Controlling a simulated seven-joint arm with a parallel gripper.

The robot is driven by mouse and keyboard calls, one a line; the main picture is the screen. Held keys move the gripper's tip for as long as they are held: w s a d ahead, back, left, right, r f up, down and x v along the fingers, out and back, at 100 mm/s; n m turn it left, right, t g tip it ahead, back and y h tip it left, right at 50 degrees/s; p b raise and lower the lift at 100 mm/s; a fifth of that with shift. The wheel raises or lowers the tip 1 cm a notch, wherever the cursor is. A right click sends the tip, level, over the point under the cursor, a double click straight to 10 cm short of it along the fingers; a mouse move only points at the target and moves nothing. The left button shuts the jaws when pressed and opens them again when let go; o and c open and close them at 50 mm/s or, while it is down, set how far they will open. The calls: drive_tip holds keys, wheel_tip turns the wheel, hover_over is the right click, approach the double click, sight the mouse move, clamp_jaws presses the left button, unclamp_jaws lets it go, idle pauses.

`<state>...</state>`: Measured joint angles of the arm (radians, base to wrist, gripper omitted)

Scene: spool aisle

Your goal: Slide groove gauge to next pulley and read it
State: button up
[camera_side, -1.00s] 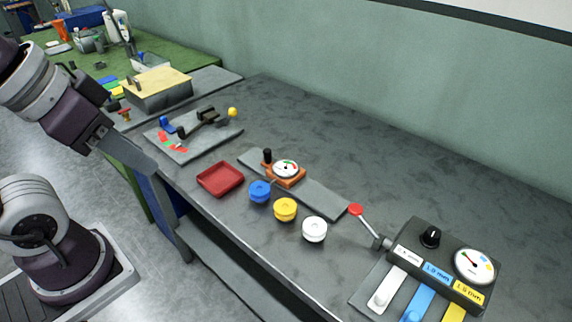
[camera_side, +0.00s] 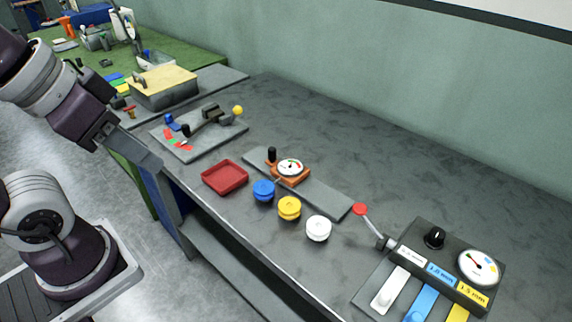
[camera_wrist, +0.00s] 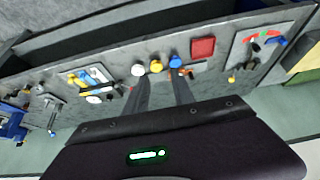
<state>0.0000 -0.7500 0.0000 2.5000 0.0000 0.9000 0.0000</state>
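The groove gauge (camera_side: 291,176) is an orange block with a round white dial and a black knob. It sits on a flat grey rail (camera_side: 325,197), beside the blue pulley (camera_side: 264,190). I cannot tell whether its tip touches the groove, and the dial is too small to read. The yellow pulley (camera_side: 289,208) and white pulley (camera_side: 318,228) continue the row along the rail. In the wrist view the gauge (camera_wrist: 187,73) is partly hidden by a finger. My gripper (camera_wrist: 160,82) is open and empty, its fingers apart; in the side view it is far left of the gauge.
A red tray (camera_side: 225,177) lies left of the blue pulley. A grey plate (camera_side: 190,146) with a dark fixture is farther left. A lever with a red end (camera_side: 361,209) and a dial box (camera_side: 440,255) stand right of the rail. The bench behind the rail is clear.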

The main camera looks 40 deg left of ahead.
drive_tip(key=shift+o, duration=1.4)
drive_tip(key=shift+w, duration=0.1)
drive_tip(key=n+g, duration=0.6)
drive_tip(key=n, duration=0.9)
hover_over(272, 149)
wheel_tip(272, 149, down, 20)
drive_tip(key=shift+r, duration=0.1)
wheel_tip(272, 149, down, 7)
drive_tip(key=shift+f, duration=0.2)
clamp_jaws()
drive_tip(key=shift+w+r, duration=0.1)
